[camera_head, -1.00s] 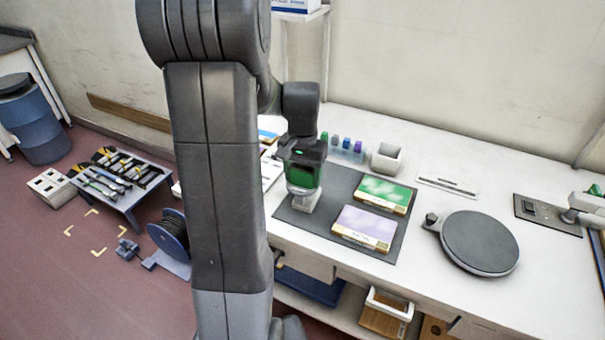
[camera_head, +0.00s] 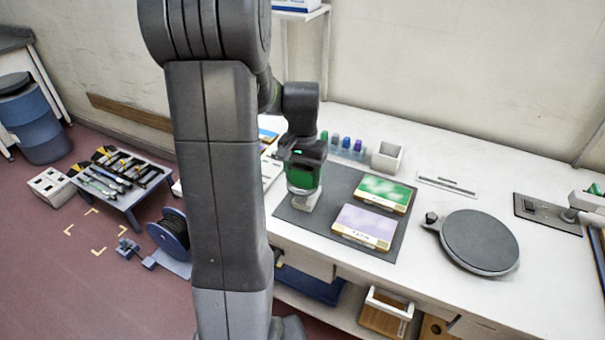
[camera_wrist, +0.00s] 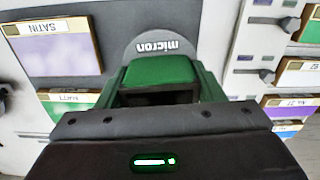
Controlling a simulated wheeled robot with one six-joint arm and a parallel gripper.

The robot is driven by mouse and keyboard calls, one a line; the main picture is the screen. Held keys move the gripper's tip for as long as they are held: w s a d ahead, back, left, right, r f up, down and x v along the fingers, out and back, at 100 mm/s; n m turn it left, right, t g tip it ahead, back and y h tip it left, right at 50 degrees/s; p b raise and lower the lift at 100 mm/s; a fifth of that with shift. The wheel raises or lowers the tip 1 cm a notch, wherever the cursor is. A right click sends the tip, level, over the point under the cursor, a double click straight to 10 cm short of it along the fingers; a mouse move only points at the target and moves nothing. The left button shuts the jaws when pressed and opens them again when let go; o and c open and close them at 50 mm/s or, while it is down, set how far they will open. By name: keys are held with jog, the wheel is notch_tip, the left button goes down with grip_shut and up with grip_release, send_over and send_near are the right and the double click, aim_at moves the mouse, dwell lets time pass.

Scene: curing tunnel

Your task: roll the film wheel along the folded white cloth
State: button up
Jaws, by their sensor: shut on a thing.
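My gripper (camera_head: 304,178) is low over the left part of the dark grey mat (camera_head: 340,180), its green fingers pointing down. In the wrist view the green fingers (camera_wrist: 160,82) are shut on the film wheel (camera_wrist: 160,42). The wheel shows as a grey disc marked "micron", its lower part hidden by the fingers.
A green box (camera_head: 384,192) and a lilac box (camera_head: 364,225) lie on the mat to the right. A white open container (camera_head: 387,157) and several small coloured bottles stand behind. A round grey plate (camera_head: 480,242) is farther right. My arm hides the bench's left end.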

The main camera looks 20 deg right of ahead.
jog(key=shift+w+d, duration=0.1)
jog(key=shift+w+d+p, duration=0.45)
jog(key=shift+w+d, duration=0.25)
jog(key=shift+d, duration=0.1)
jog(key=shift+w+d+p, duration=0.3)
jog(key=shift+w+d, duration=0.35)
jog(key=shift+w, duration=0.1)
jog(key=shift+w+d+p, duration=0.4)
jog(key=shift+w+d, duration=0.3)
jog(key=shift+d, duration=0.05)
jog(key=shift+r, duration=0.1)
